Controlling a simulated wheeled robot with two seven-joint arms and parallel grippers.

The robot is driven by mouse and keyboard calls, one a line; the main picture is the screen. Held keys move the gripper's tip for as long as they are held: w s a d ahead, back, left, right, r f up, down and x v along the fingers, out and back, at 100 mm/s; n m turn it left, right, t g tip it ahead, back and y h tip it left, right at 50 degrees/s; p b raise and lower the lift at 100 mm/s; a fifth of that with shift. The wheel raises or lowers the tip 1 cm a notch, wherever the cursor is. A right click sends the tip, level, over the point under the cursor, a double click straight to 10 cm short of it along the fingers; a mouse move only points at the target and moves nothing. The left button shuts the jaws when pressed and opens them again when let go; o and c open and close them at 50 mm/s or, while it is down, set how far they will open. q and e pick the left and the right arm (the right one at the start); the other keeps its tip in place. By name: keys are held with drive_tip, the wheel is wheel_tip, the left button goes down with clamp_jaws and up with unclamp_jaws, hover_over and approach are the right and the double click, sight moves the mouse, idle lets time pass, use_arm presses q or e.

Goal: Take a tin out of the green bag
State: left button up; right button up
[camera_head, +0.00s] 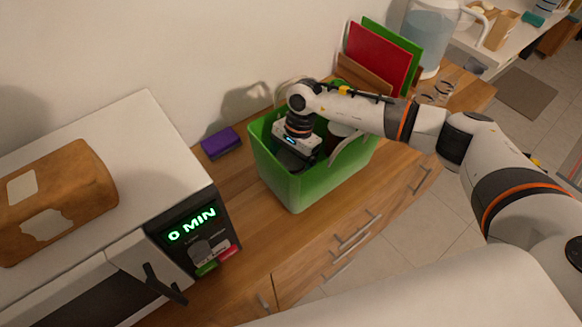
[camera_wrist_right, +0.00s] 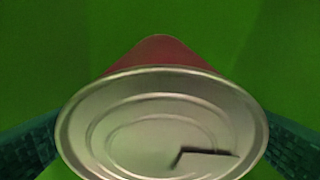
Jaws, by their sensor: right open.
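The green bag (camera_head: 292,190) is an open-topped green container with pale handles, standing on the wooden counter. My right arm reaches down into it, and the right gripper (camera_head: 297,150) is inside, its fingertips hidden by the bag in the head view. In the right wrist view a tin (camera_wrist_right: 160,125) with a silver ringed lid and a red side stands close below the camera. The dark fingers of the right gripper (camera_wrist_right: 160,140) are apart, one on each side of the tin. I cannot tell whether they touch it. My left gripper is not in view.
A purple sponge (camera_head: 221,142) lies left of the bag. A microwave (camera_head: 190,232) reading 0 MIN, with a brown bread bag (camera_head: 60,200) on top, stands at the left. Cutting boards (camera_head: 378,57), a water jug (camera_head: 428,38) and glasses (camera_head: 440,92) are behind my right arm.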

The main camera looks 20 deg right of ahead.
drive_tip(key=shift+c, duration=0.5)
drive_tip(key=shift+r, duration=0.1)
drive_tip(key=c, duration=1.3)
